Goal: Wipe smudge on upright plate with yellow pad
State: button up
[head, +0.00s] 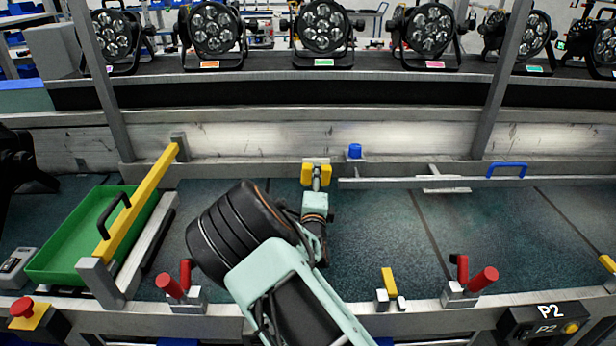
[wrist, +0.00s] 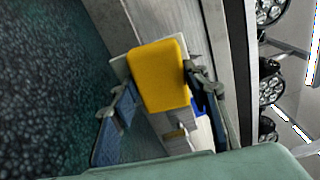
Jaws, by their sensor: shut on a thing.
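My gripper (head: 317,184) reaches to the far edge of the work surface and is shut on a yellow pad (wrist: 158,76). In the wrist view the pad sits between the two fingertips (wrist: 157,98), and it also shows in the head view (head: 307,175), partly behind my gripper. A pale grey plate (wrist: 120,70) shows just behind the pad, with only its edges visible. I cannot tell whether pad and plate touch. No smudge is visible; the pad covers most of the plate.
A green tray (head: 75,235) and yellow bar (head: 140,205) lie left. Red-handled clamps (head: 172,287) line the front edge. Stage lights (head: 323,27) stand on the rear shelf.

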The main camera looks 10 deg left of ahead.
aim_at(303, 178)
jog(key=shift+w+d+r+p, duration=0.1)
jog(key=shift+w+d+p, duration=0.15)
jog(key=shift+d, duration=0.3)
jog(key=shift+w+d+f+p, duration=0.1)
jog(key=shift+d+p, duration=0.2)
jog(key=shift+d, duration=0.25)
jog(key=shift+w+d+r+p, duration=0.1)
jog(key=shift+w+d+p, duration=0.15)
jog(key=shift+d, duration=0.3)
jog(key=shift+s+p, duration=0.1)
jog(key=shift+p, duration=0.3)
jog(key=shift+s+a+p, duration=0.25)
jog(key=shift+s+a, duration=0.05)
jog(key=shift+a, duration=0.85)
jog(key=shift+s+a+p, duration=0.25)
jog(key=shift+a+p, duration=0.05)
jog(key=shift+a, duration=0.8)
jog(key=shift+s+a+p, duration=0.25)
jog(key=shift+s+a, duration=0.05)
jog(key=shift+a, duration=0.85)
jog(key=s+p, duration=0.1)
jog(key=s, duration=0.1)
jog(key=s+d+p, duration=0.1)
jog(key=s+p, duration=0.1)
jog(key=shift+s+d, duration=0.2)
jog(key=shift+s+d+p, duration=0.2)
jog(key=shift+s+p, duration=0.15)
jog(key=shift+s, duration=0.35)
